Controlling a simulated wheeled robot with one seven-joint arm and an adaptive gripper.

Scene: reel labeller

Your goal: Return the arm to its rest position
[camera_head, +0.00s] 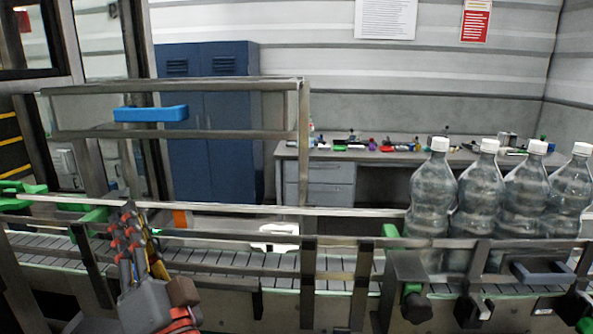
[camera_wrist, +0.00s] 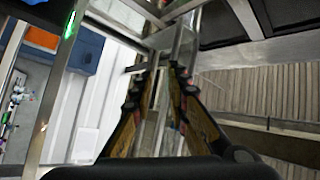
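My gripper (camera_head: 128,212) is at the lower left in the head view, in front of the conveyor, with its fingers pointing up. In the wrist view its two dark and yellow-brown fingers (camera_wrist: 165,70) come close at the tips with a narrow gap between them. Nothing is held between them. Metal frame bars show behind the fingertips in the wrist view. My arm's wrist is at the bottom edge of the head view; the rest of the arm is out of view.
A conveyor (camera_head: 230,262) with metal rails (camera_head: 240,211) crosses in front of me. Several clear bottles (camera_head: 430,195) with white caps stand on its right part. A framed clear panel with a blue handle (camera_head: 150,113) is above the left part. A cluttered bench (camera_head: 320,172) stands behind.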

